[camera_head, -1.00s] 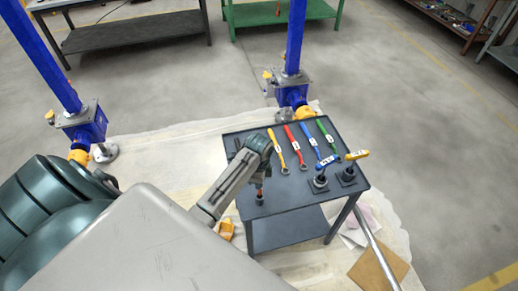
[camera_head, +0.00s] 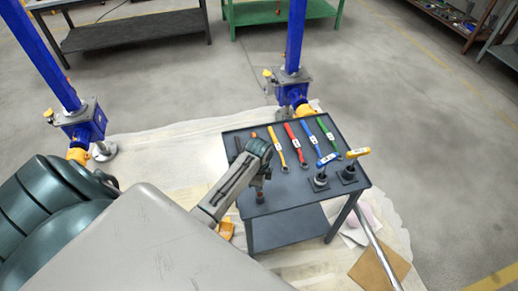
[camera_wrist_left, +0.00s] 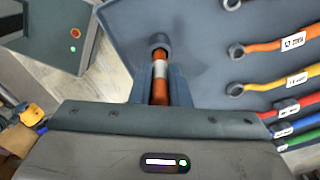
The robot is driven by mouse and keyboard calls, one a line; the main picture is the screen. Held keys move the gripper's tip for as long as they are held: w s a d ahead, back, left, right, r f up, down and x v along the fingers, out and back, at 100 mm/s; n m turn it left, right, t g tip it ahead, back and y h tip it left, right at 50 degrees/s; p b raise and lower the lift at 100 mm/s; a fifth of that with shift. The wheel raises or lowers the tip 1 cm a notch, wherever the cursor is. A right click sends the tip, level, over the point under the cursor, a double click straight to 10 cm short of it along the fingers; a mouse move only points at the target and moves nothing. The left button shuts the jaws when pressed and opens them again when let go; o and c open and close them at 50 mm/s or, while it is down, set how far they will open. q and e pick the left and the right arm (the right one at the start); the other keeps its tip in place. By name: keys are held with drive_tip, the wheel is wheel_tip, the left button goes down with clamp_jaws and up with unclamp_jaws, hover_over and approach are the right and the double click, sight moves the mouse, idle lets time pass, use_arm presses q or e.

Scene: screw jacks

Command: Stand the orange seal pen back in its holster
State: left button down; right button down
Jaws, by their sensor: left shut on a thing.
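The orange seal pen (camera_wrist_left: 160,92), with a white band, is between my left gripper's two fingers (camera_wrist_left: 160,80) in the left wrist view. My left gripper is shut on it. The pen's far end meets the round grey mouth of the holster (camera_wrist_left: 158,40); how deep it sits inside I cannot tell. In the head view my left gripper (camera_head: 261,182) points down over the holster (camera_head: 260,198) near the table's left front, and the pen is mostly hidden. My right gripper is not in view.
The dark table (camera_head: 290,203) holds a row of coloured wrenches, among them a yellow (camera_head: 277,146), a red (camera_head: 293,135) and a green one (camera_head: 327,137). Blue jacks (camera_head: 290,80) rise behind.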

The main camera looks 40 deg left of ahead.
use_arm(q)
drive_tip(key=shift+f+b, duration=0.4)
drive_tip(key=shift+f, duration=0.65)
drive_tip(key=c, duration=1.3)
unclamp_jaws()
wheel_tip(320, 180, up, 11)
drive_tip(key=b, duration=0.2)
drive_tip(key=shift+b, duration=0.35)
drive_tip(key=shift+f, duration=0.1)
